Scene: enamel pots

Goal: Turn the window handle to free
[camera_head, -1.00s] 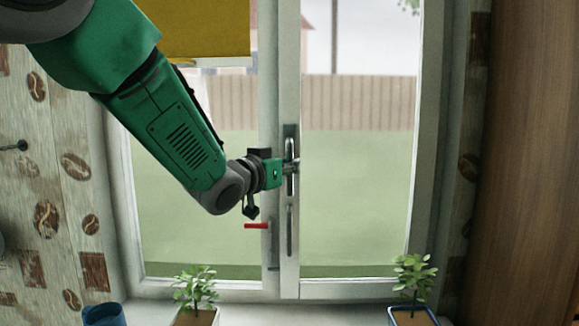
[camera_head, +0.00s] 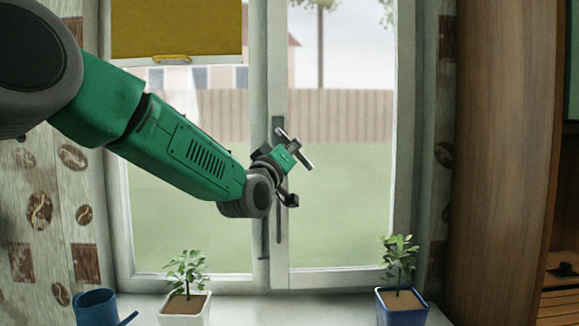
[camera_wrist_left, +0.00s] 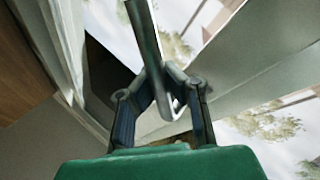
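The window handle (camera_head: 305,160) is a grey metal bar on the middle post of the window. It slants down to the right from its dark mounting plate (camera_head: 277,123). My left gripper (camera_head: 292,149) comes in from the left and meets the handle along its length. In the left wrist view the two dark fingers of my left gripper (camera_wrist_left: 163,85) close in on the handle bar (camera_wrist_left: 146,35) from both sides, near its bent end. The window frame (camera_wrist_left: 245,62) runs slanted there. My right gripper is not in view.
A white-potted plant (camera_head: 185,306) and a blue-potted plant (camera_head: 402,306) stand on the sill, with a blue watering can (camera_head: 97,308) at the left. A yellow blind (camera_head: 177,28) hangs at the upper left. A wooden cabinet (camera_head: 505,150) stands at the right.

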